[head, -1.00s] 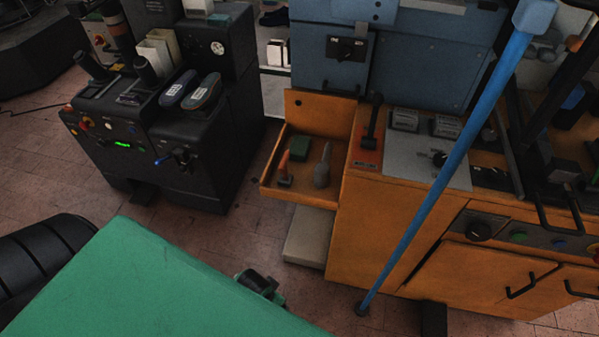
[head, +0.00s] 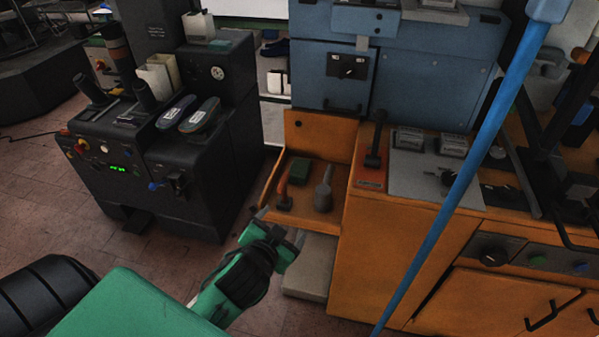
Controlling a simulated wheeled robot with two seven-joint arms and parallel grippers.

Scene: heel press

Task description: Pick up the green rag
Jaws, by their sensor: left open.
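The green rag (head: 299,171) is a small, dark green folded block. It lies in the open orange drawer (head: 323,228), towards the back, between an orange-handled tool (head: 284,192) and a grey tool with a rounded head (head: 323,192). My left gripper (head: 281,226) is open and empty at the drawer's front left corner, on the near side of the rag and apart from it. Whether its fingertips touch the drawer edge is unclear. My right gripper is out of view.
The orange cabinet (head: 395,260) stands right of the drawer, with a slanting blue pole (head: 450,195) before it. A black machine (head: 170,170) stands to the left. A pale block (head: 312,268) sits below the drawer. Brick floor lies open between.

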